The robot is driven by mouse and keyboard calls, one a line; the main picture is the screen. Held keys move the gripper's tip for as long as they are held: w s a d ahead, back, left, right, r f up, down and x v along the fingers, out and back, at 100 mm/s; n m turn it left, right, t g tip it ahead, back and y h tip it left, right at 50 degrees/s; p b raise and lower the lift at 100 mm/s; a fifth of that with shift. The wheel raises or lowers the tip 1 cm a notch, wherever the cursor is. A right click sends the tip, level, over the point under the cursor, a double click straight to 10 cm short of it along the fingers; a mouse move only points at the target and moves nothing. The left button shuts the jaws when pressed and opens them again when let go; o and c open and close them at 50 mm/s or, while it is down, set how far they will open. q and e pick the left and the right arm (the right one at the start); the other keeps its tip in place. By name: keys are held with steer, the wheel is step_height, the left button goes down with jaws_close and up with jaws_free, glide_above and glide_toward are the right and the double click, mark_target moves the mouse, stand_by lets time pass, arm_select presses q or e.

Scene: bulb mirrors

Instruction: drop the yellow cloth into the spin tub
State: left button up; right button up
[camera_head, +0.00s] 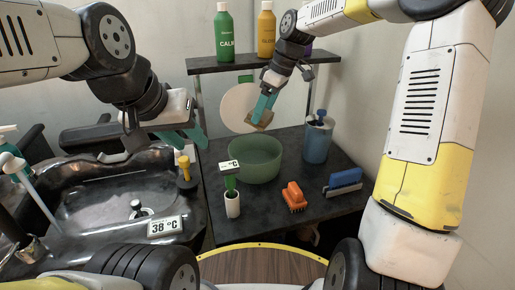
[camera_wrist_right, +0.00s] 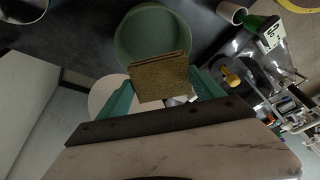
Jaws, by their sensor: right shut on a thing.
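My right gripper (camera_head: 264,112) is shut on the yellow cloth (camera_head: 259,120), a small brownish-yellow folded piece. It holds the cloth in the air above the dark table. The green round tub (camera_head: 254,168), which looks like the spin tub, stands on the table below and is apart from the cloth. In the right wrist view the cloth (camera_wrist_right: 160,78) sits between the teal fingertips and overlaps the near part of the tub (camera_wrist_right: 150,25). My left gripper (camera_head: 188,132) hangs above the back of the black basin; its teal fingers are partly hidden, so its opening is unclear.
A blue canister (camera_head: 318,142) stands right of the tub. An orange brush (camera_head: 294,197), a blue brush (camera_head: 343,182) and a white cup (camera_head: 232,204) with a green thermometer stand in front. A shelf (camera_head: 255,64) with bottles is behind. The black basin (camera_head: 100,200) is left.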

steer(key=shift+w+d+f, duration=0.1)
steer(key=shift+d+f, duration=0.05)
steer(key=shift+f, duration=2.75)
steer(key=o, duration=1.4)
steer(key=v, duration=0.7)
steer(key=shift+d+r, duration=0.1)
steer(key=shift+r, duration=0.25)
